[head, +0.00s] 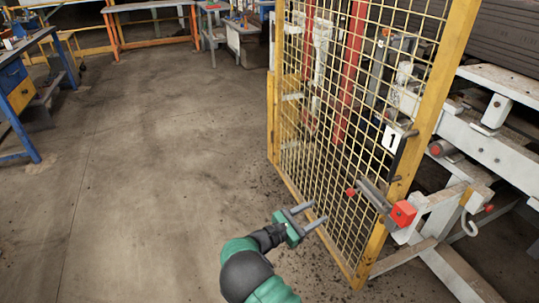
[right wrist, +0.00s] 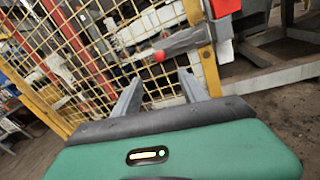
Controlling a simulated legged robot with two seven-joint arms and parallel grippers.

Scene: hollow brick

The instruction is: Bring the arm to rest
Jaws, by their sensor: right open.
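My right arm comes in from the bottom of the head view, green and black. My right gripper (head: 310,216) is open and empty, its two grey fingers apart in front of the lower part of a yellow mesh gate (head: 318,110). In the right wrist view the open fingers (right wrist: 160,98) point towards the mesh and a grey latch bar (right wrist: 182,43) with a red knob. I cannot tell whether the fingertips touch the mesh. My left gripper is not in view.
The gate's yellow post carries a red latch block (head: 403,213) and a plate marked 1 (head: 391,140). White machine framing (head: 480,140) stands to the right. A blue workbench (head: 20,90) is at the far left. The concrete floor (head: 150,170) is clear left of the gate.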

